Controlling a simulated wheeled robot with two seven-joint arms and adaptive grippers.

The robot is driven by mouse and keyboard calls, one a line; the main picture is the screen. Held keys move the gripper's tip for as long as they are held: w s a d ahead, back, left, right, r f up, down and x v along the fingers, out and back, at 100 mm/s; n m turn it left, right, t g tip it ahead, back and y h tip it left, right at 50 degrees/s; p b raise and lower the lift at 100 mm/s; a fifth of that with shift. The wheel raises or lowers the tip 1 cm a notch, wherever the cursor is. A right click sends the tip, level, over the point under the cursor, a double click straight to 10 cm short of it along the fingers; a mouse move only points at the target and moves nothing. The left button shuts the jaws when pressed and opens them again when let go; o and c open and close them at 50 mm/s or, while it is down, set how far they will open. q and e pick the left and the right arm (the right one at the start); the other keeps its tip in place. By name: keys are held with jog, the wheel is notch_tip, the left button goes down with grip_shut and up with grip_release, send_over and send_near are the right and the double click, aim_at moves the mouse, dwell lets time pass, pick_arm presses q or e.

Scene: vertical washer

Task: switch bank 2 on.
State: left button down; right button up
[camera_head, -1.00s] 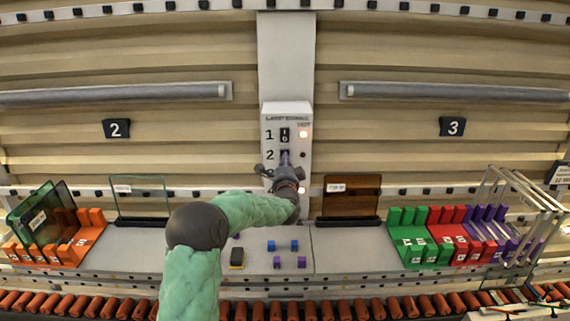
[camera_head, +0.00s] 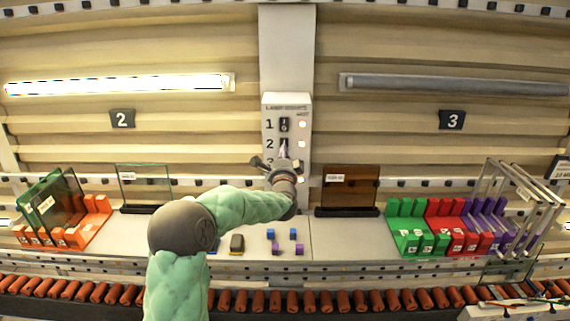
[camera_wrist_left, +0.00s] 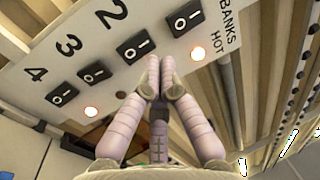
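The grey-white switch panel (camera_head: 287,103) stands on the central column in the head view. It shows in the wrist view with numbered black rocker switches. The bank 2 switch (camera_wrist_left: 135,47) is just past my left fingertips; it also shows in the head view (camera_head: 284,144). My left gripper (camera_wrist_left: 153,78) has its fingertips together, with nothing seen between them, close in front of the panel. I cannot tell whether they touch it. The bank 2 indicator (camera_head: 302,144) glows in the head view. The tube lamp (camera_head: 120,84) above the sign 2 (camera_head: 122,119) is lit. My right gripper is not in view.
The tube lamp (camera_head: 455,86) above sign 3 (camera_head: 452,119) is unlit. An orange rack (camera_head: 75,236) is at left; green, red and purple racks (camera_head: 440,228) are at right. Glass panes (camera_head: 145,187) stand either side of the panel. Small blocks lie on the bench below.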

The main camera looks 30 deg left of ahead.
pick_arm(q)
jog(key=s+d+r+b, duration=0.1)
jog(key=s+d, duration=0.3)
jog(key=s, duration=0.2)
jog(key=shift+s+r, duration=0.15)
jog(key=shift+r, duration=0.15)
jog(key=shift+a, duration=0.15)
